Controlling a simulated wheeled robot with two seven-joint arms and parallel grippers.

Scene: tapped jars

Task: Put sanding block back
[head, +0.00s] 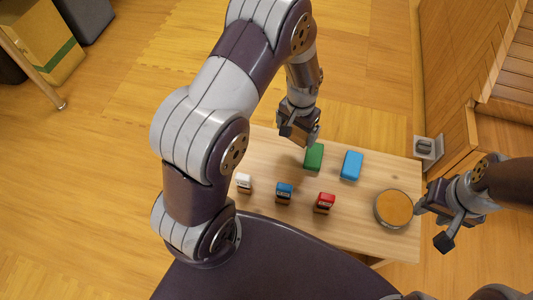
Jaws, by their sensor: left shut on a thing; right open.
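My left gripper (298,134) is over the far part of the wooden table, just above and left of a green block (314,157) in the picture. It is shut on a small brown and dark block (298,129), mostly hidden between its fingers; this looks like the sanding block, but I cannot tell for sure. My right gripper (433,223) is open and empty off the table's right edge, beside a round jar or dish with an orange-brown top (393,209).
On the table (265,150) a light blue block (351,166) lies right of the green one. White (244,182), blue (284,192) and red-topped (325,201) small items stand in a nearer row. A grey square fixture (427,148) is by the far right corner.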

